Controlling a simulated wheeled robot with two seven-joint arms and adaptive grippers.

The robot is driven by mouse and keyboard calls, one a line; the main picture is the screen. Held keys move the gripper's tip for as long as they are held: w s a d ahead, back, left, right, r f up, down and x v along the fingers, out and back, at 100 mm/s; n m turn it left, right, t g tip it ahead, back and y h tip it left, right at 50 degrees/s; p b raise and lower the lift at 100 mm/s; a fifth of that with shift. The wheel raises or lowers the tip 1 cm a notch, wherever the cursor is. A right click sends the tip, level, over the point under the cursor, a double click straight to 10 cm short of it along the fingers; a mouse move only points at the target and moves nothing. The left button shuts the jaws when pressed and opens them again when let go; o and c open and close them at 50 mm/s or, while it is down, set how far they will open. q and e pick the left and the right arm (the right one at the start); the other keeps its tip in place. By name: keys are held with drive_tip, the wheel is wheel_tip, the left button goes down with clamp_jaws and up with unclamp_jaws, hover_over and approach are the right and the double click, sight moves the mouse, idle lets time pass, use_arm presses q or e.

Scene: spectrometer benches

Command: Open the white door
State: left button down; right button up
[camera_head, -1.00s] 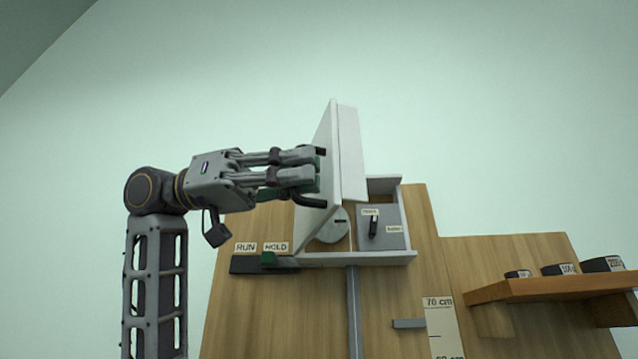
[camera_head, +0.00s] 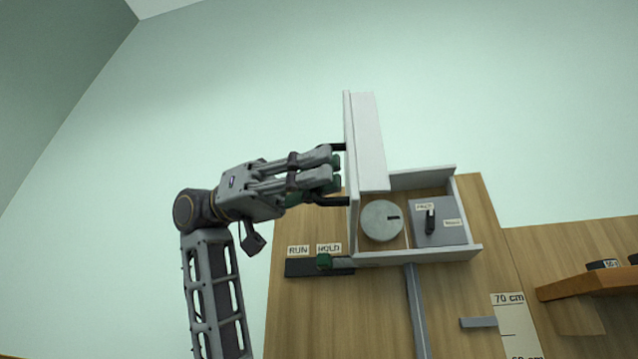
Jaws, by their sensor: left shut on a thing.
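The white door (camera_head: 368,140) stands swung out on the left side of a white open box (camera_head: 462,205) on the wooden board. My left gripper (camera_head: 338,175) is shut on the door's dark handle (camera_head: 338,201), on the door's left face; the fingers partly hide the handle. Inside the box are a round grey disc (camera_head: 381,220) and a grey panel (camera_head: 452,231) with a black lever (camera_head: 430,221) and small labels. My right gripper is not in view.
Below the box, a dark slide with a green knob (camera_head: 324,261) sits by the RUN and HOLD labels. A grey vertical rail (camera_head: 416,310) runs down the board. A wooden shelf (camera_head: 590,284) with dark weights juts out at right.

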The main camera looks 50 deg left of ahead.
use_arm(q)
drive_tip(key=c, duration=1.8)
unclamp_jaws()
drive_tip(key=shift+a, duration=0.15)
drive_tip(key=shift+v, duration=5.9)
